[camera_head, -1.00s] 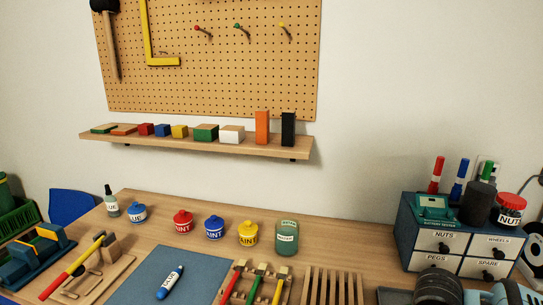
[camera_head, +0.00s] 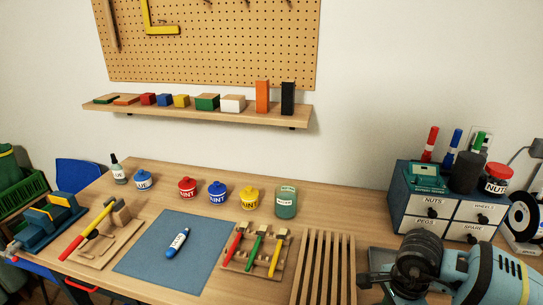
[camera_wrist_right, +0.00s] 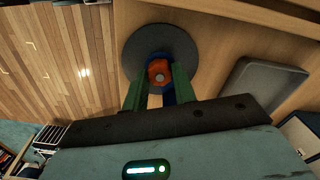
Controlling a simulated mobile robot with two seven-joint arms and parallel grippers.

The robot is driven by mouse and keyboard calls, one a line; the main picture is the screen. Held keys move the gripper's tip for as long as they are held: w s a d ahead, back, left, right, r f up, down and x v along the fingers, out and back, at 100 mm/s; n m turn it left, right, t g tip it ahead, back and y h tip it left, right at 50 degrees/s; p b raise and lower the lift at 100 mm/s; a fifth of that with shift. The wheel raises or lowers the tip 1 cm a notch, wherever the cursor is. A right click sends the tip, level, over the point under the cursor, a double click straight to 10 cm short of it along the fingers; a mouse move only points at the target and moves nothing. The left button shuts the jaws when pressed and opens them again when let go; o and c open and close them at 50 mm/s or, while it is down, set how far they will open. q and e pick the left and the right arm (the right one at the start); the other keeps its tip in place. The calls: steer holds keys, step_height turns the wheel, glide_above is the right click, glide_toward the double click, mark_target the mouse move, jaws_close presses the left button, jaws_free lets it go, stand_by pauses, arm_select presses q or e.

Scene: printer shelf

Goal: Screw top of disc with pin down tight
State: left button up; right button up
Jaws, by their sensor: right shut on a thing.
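In the right wrist view a round dark disc (camera_wrist_right: 130,48) stands against light wood. At its middle is an orange-red, many-sided top (camera_wrist_right: 159,72) with a small grey pin end in its centre. A bit of blue shows below the top, between the fingers. My right gripper (camera_wrist_right: 160,78) has its green fingers on either side of the top and is shut on it. The finger contact is partly hidden. I cannot make out this disc in the head view. My left gripper is not in view.
In the right wrist view a dark grey flat block (camera_wrist_right: 262,88) lies right of the disc. In the head view a drawer box (camera_head: 452,212) stands at the back right, beside a slatted wooden rack (camera_head: 325,265) and a blue mat (camera_head: 150,243). Paint pots line the back.

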steer(key=shift+r+m+p, duration=0.1)
steer(key=shift+m+p, duration=0.85)
steer(key=shift+m, duration=2.35)
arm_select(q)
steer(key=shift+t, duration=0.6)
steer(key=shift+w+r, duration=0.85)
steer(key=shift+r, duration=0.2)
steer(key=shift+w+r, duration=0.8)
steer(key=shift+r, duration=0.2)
arm_select(e)
steer(key=shift+m, duration=1.5)
steer(key=o, duration=0.5)
